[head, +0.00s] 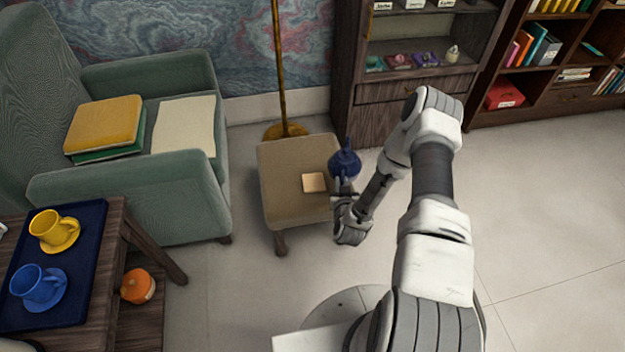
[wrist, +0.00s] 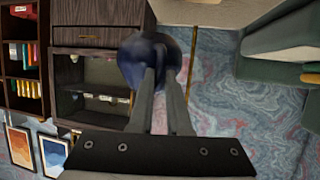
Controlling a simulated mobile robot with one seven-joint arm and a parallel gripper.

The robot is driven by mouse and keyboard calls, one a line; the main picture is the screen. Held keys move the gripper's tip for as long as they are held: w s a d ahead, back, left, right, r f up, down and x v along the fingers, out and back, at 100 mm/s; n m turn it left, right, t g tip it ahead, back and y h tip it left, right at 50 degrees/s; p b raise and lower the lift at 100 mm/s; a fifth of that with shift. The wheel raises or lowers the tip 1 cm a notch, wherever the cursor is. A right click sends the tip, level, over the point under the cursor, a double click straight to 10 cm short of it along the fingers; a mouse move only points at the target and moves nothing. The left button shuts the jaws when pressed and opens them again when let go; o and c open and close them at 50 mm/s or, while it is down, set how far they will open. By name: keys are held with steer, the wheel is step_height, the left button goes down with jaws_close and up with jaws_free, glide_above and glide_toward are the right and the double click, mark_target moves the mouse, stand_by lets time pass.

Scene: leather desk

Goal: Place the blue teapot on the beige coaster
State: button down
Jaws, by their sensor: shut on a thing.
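The blue teapot (head: 345,163) is in my gripper (head: 343,189), at the right edge of the small tan table (head: 285,160) in the head view. In the wrist view the teapot (wrist: 150,58) sits at the tips of my gripper's two fingers (wrist: 160,80), which are shut on it. The beige coaster (head: 314,183) lies on the tan table, to the left of and nearer than the teapot. Nothing lies on the coaster. The teapot appears raised beside the table top, apart from the coaster. Its exact height and which part the fingers hold are unclear.
A green armchair (head: 185,182) with books and a cream cloth stands left of the table. A dark side table (head: 115,230) holds a blue tray with cups. A lamp pole (head: 279,70) rises behind the tan table. A cabinet (head: 365,110) stands at the back. Floor is free at right.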

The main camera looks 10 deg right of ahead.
steer(key=w+a+f+b, duration=0.1)
steer(key=w+a+f, duration=0.1)
steer(key=a+f, duration=0.1)
steer(key=w+a+f+b, duration=0.2)
steer(key=a+f, duration=0.1)
steer(key=f, duration=0.1)
steer(key=w+a+f+b, duration=0.2)
steer(key=w+a+f, duration=0.1)
steer(key=f, duration=0.1)
steer(key=shift+r, duration=0.1)
steer(key=c, duration=0.9)
jaws_free()
steer(key=shift+o, duration=0.2)
